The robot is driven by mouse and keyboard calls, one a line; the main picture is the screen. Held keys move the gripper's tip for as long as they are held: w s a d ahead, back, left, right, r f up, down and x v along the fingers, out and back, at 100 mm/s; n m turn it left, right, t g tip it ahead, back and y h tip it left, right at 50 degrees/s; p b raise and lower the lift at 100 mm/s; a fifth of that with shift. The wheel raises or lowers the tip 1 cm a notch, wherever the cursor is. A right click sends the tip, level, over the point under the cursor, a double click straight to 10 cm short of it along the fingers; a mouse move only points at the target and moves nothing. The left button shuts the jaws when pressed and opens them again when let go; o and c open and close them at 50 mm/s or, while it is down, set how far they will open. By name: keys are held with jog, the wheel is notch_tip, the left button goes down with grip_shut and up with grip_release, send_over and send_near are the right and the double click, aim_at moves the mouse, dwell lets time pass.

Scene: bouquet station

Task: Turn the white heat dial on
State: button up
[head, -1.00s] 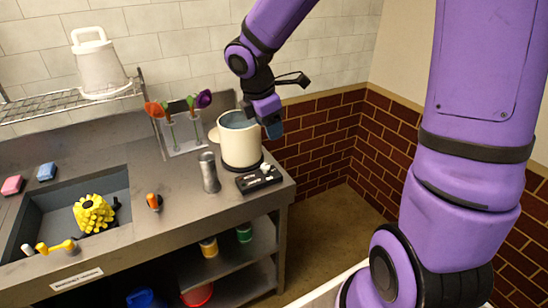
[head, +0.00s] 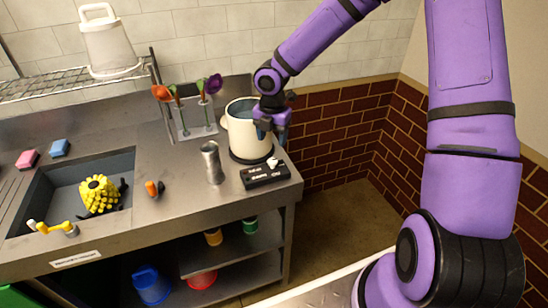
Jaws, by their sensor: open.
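The white heat dial (head: 272,162) sits on top of a black control box (head: 258,178) near the right front edge of the counter. A cream pot (head: 246,140) stands on a dark round base just behind the box. My gripper (head: 271,125) is at the pot's right side, above and behind the dial, and apart from it. Its jaws are open and look empty, though the fingertips are small and partly hard to make out. The lettering on the box is too small to read.
A metal cylinder (head: 212,162) stands left of the box. A clear holder with flowers (head: 190,118) is at the back. A sink (head: 62,186) with a yellow spiky object (head: 99,195) is at left. The counter (head: 178,222) is bare in front of the cylinder.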

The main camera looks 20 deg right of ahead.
aim_at(272, 160)
notch_tip(272, 160, down, 9)
jog(key=shift+r, duration=0.15)
dwell(0.4)
jog(key=c, duration=0.9)
